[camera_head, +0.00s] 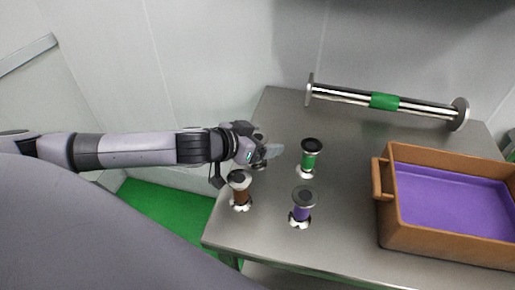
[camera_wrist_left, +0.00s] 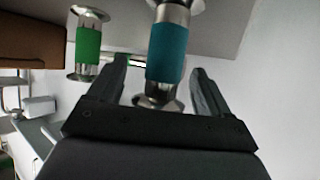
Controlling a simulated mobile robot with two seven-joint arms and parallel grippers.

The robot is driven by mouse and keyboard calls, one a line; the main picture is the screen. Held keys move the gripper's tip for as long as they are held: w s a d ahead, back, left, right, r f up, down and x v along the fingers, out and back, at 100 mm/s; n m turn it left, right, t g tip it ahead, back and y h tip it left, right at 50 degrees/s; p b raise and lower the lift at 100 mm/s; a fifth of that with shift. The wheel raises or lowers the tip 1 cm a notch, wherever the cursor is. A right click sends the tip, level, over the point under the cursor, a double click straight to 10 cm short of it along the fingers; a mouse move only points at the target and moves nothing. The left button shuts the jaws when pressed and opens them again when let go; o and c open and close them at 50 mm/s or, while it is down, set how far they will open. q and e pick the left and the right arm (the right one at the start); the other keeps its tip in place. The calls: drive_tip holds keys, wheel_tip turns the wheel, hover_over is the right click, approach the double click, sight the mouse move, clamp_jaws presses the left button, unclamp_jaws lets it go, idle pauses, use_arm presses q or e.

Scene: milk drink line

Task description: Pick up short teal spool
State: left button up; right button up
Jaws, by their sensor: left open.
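The short teal spool (camera_wrist_left: 167,53) has a teal middle and shiny metal flanges. In the left wrist view it lies between the two fingers of my left gripper (camera_wrist_left: 157,70), with a gap showing on each side. The gripper is open. In the head view my left gripper (camera_head: 268,151) is over the left part of the table and hides most or all of the teal spool. I cannot tell whether any finger touches it. My right gripper is in neither view.
A green spool (camera_head: 310,157), a purple spool (camera_head: 302,206) and a brown spool (camera_head: 239,188) stand close around the gripper on the metal table (camera_head: 345,230). A brown crate (camera_head: 412,238) with a purple inside is at the right. A long metal spool (camera_head: 340,95) with a green band lies at the back.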

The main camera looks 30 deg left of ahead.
use_arm(q)
drive_tip(key=shift+w+f, duration=0.1)
drive_tip(key=shift+w, duration=0.05)
drive_tip(key=c, duration=1.1)
drive_tip(key=shift+c, duration=0.2)
